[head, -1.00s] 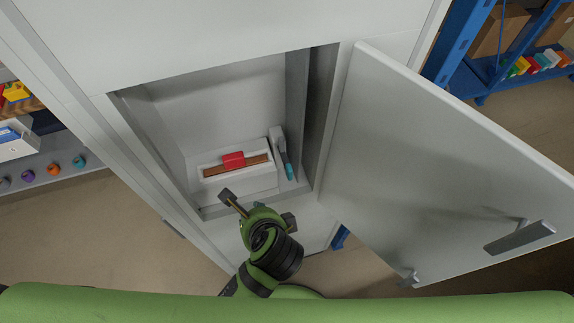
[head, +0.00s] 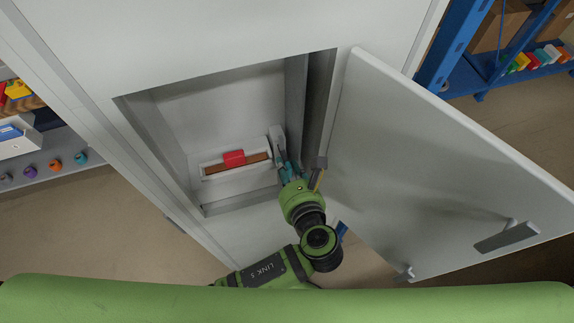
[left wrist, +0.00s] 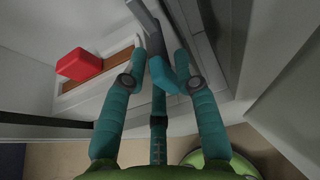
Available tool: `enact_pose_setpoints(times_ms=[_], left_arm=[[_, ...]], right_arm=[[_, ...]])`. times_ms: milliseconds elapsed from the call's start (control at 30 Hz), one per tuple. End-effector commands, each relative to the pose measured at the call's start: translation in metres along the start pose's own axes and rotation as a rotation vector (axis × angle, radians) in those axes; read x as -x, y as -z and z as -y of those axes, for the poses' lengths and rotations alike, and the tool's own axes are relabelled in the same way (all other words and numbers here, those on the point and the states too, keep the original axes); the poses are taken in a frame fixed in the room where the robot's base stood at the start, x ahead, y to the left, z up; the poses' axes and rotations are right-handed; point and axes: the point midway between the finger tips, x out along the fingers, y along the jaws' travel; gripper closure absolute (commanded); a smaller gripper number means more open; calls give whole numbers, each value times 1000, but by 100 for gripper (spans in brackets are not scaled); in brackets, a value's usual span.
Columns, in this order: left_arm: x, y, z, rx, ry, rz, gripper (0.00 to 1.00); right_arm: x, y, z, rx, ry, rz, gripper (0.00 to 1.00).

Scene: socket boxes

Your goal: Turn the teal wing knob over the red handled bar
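The brown bar (head: 216,170) with its red handle (head: 234,157) lies in a pale holder inside the open cabinet. The red handle (left wrist: 78,65) also shows in the left wrist view. My left gripper (head: 283,160) is inside the cabinet opening at the lever. The head view does not separate knob from fingers. My right gripper is not in view.
The cabinet door (head: 430,180) stands open to the right, close to my left wrist. The opening's right side wall (head: 297,100) is near the gripper. Shelves with small coloured things stand at far left and right.

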Motion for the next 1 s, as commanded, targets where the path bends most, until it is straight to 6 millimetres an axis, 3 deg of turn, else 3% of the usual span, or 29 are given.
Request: enact_pose_setpoints(times_ms=[267,300,367,400,767,1000], left_arm=[[-4,0,0,1,0,-1,70],[-4,0,0,1,0,-1,74],[-4,0,0,1,0,-1,98],[-4,0,0,1,0,-1,100],[-3,1,-1,24,9,-2,100],[-4,2,-2,131,52,-2,100]], right_arm=[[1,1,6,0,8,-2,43],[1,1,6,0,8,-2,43],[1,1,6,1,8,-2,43],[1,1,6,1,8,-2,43],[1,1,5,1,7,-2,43],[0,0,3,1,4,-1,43]])
